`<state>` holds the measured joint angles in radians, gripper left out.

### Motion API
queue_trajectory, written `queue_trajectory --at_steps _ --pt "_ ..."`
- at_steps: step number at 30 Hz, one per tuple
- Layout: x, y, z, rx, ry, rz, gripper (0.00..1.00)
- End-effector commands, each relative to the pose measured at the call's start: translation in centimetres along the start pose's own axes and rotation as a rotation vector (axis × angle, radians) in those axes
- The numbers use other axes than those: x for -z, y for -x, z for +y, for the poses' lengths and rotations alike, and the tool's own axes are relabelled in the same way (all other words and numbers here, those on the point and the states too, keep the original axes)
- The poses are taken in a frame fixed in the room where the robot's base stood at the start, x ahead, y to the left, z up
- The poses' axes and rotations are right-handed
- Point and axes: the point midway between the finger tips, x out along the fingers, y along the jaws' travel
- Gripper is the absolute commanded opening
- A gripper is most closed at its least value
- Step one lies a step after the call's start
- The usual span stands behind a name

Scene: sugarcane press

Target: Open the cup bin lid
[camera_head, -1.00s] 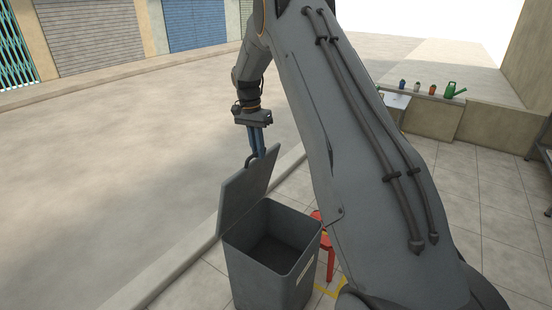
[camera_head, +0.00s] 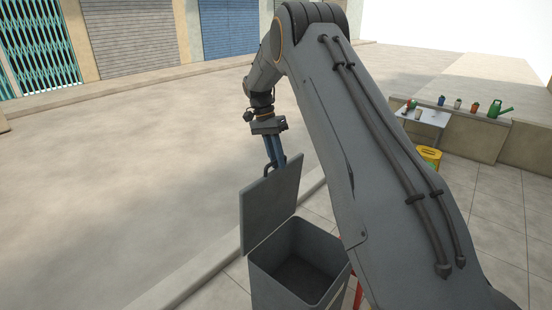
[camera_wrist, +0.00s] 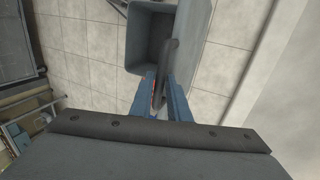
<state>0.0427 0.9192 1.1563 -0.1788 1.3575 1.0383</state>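The grey cup bin (camera_head: 262,283) stands on the pavement at the lower middle of the head view, and its open top shows a dark, empty-looking inside. Its flat grey lid (camera_head: 268,208) is raised steeply at the left side of the opening. My gripper (camera_head: 275,164) is at the lid's upper edge, fingers pointing down, at the dark loop handle. In the wrist view, the blue fingers (camera_wrist: 161,104) close around the dark handle (camera_wrist: 169,62). The bin (camera_wrist: 132,45) and lid (camera_wrist: 190,45) also show there.
A small table (camera_head: 425,117) with cups stands behind my arm, near a yellow bucket (camera_head: 429,155). A green watering can (camera_head: 499,109) sits on a low ledge at right. A curb (camera_head: 195,275) runs left of the bin. The road (camera_head: 110,170) beyond is clear.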

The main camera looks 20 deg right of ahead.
Motion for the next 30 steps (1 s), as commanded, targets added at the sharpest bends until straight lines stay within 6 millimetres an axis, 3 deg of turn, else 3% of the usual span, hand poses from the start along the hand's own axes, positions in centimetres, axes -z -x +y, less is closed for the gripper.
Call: queue_trajectory --at_steps 14,24,30 --pt "0.2 0.5 -0.1 0.003 -0.002 0.006 0.29" --pt "-0.2 5.8 -0.3 0.006 0.003 0.006 0.29" --pt "-0.2 7.8 -0.2 0.005 0.003 0.005 0.29"
